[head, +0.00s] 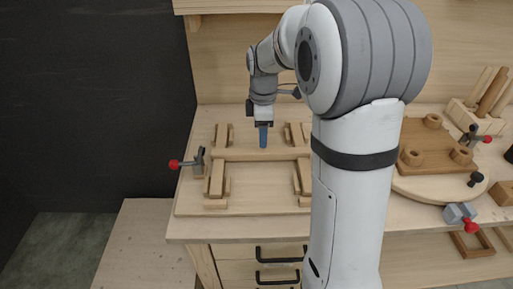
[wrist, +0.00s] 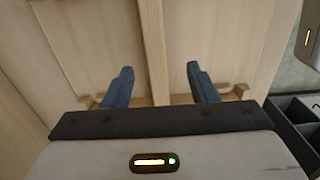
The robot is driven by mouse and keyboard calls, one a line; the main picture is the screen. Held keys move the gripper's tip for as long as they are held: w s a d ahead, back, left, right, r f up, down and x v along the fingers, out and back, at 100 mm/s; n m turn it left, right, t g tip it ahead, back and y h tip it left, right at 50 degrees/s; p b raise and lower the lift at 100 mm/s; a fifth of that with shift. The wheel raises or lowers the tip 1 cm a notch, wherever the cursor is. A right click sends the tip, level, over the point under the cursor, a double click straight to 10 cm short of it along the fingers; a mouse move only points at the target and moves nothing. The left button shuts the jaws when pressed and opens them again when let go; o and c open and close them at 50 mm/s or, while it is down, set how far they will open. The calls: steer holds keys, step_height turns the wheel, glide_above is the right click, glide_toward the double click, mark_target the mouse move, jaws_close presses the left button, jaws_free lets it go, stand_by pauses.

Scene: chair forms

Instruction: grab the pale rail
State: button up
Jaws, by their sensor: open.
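The pale rail (head: 235,155) lies across the jig board on the bench, running left to right between the wooden blocks. In the wrist view the rail (wrist: 153,45) runs up and down through the middle of the picture. My gripper (head: 263,147) points down over the rail, its blue fingers ending close to it. In the wrist view my gripper (wrist: 158,75) is open, with one finger on each side of the rail and gaps between. Whether the fingertips reach down beside the rail or hover just above it is hard to tell. My arm hides the rail's right part.
Wooden blocks (head: 217,180) stand on the jig board (head: 258,200). A clamp with a red knob (head: 174,164) is at the left edge. On the right are a brown seat piece (head: 432,138), dowels in a rack (head: 491,95) and another clamp (head: 460,214).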

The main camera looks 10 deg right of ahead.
mark_target(261, 150)
steer(key=f, duration=0.7)
steer(key=shift+w+a+f+p, duration=0.1)
steer(key=shift+w+f+p, duration=0.2)
steer(key=shift+w+f, duration=0.05)
steer(key=shift+c, duration=0.4)
steer(key=c, duration=1.1)
